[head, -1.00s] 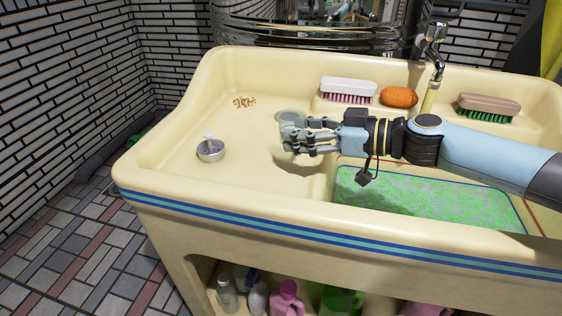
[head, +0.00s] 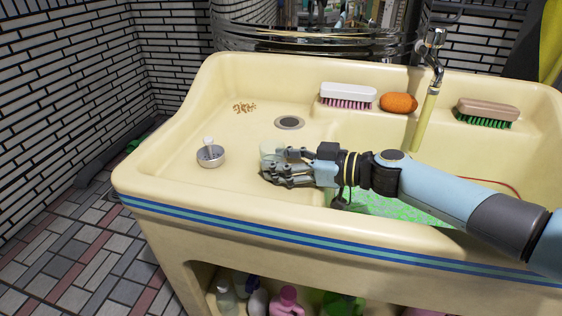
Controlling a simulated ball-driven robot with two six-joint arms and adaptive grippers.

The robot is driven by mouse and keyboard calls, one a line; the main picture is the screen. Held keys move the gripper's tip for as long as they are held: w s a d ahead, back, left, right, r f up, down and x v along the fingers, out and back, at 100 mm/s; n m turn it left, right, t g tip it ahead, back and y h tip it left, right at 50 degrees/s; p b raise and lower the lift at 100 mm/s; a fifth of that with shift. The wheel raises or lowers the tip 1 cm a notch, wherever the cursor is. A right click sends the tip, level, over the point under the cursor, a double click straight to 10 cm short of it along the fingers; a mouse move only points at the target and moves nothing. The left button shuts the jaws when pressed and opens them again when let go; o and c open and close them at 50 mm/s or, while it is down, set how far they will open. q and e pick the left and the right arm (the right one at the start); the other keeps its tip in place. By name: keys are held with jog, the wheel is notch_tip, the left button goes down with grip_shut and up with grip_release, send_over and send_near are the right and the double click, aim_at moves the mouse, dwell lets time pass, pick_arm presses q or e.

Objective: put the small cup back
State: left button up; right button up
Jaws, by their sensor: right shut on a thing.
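My right gripper (head: 272,166) reaches in from the right over the cream sink's left, shallow part. It is shut on a small pale, see-through cup (head: 270,148), whose top edge shows just above the fingers. The fingers hide most of the cup, so I cannot tell whether its base touches the sink surface. A small round metal dish (head: 210,157) with a white knob-like piece stands to the left of the gripper, apart from it. My left gripper is not in view.
A drain hole (head: 289,122) lies behind the gripper. A white brush (head: 347,95), an orange soap (head: 398,102) and a brown brush (head: 487,110) sit on the back ledge. The tap (head: 434,62) stands behind the basin. The sink's left floor is mostly clear.

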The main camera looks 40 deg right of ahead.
jog(key=shift+f, duration=0.2)
jog(key=o, duration=1.1)
jog(key=shift+o, duration=0.2)
jog(key=shift+r, duration=0.1)
jog(key=shift+r+p, duration=0.2)
jog(key=shift+p, duration=0.15)
jog(key=v, duration=0.1)
jog(key=b+v, duration=0.1)
jog(key=v, duration=0.3)
jog(key=shift+s+d+f+b, duration=0.1)
jog(key=shift+s+f+b, duration=0.15)
jog(key=shift+f+b, duration=0.15)
jog(key=p+v, duration=0.2)
jog(key=v, duration=0.4)
jog(key=shift+s+d+r, duration=0.15)
jog(key=shift+s+r, duration=0.05)
jog(key=shift+r, duration=0.25)
